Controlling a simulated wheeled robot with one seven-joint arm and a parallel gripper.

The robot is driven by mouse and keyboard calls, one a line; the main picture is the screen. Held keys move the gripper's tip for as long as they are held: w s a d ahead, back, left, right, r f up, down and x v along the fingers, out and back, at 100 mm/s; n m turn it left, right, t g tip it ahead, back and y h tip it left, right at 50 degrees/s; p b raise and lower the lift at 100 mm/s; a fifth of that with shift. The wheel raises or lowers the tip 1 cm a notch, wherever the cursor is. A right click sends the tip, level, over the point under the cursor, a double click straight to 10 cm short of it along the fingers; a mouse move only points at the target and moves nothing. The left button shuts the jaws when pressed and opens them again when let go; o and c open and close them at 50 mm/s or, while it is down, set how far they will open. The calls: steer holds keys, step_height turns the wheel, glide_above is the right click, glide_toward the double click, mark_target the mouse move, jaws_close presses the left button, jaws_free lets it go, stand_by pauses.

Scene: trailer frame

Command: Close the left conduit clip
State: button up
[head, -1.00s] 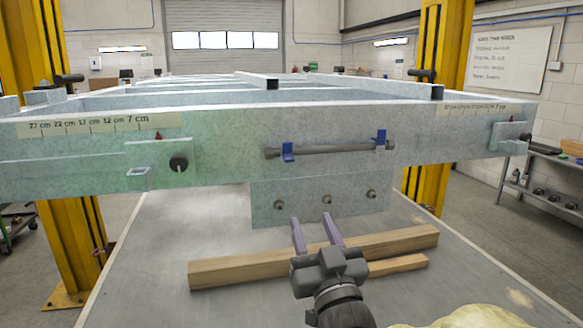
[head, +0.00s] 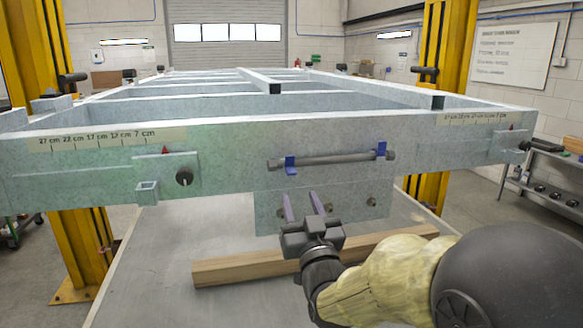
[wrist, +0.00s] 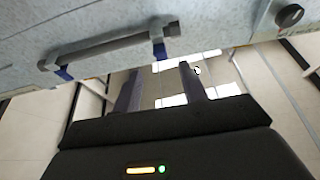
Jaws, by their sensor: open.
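A grey conduit (head: 335,159) runs level along the front beam of the trailer frame (head: 235,150), with two blue clips on it. The left conduit clip (head: 290,165) is near its left end, and the right clip (head: 381,150) is near its right end. Whether the left clip is open or closed is too small to tell. My gripper (head: 300,204) is open and empty, its two purple fingers pointing at the lower plate, below the left clip and apart from it. In the wrist view the picture is turned over; the left clip (wrist: 159,48) shows just beyond the fingers (wrist: 158,82).
The lower plate (head: 265,212) with bolts hangs under the beam. A wooden beam (head: 225,271) lies on the grey table beneath my gripper. A black knob (head: 184,176) and a small bracket (head: 147,192) project from the frame at left. Space before the conduit is clear.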

mark_target(292, 175)
steer(key=p+x, duration=0.3)
steer(key=x, duration=0.4)
steer(key=shift+d+r, duration=0.1)
steer(key=shift+w, duration=0.4)
steer(key=shift+c, duration=0.4)
jaws_close()
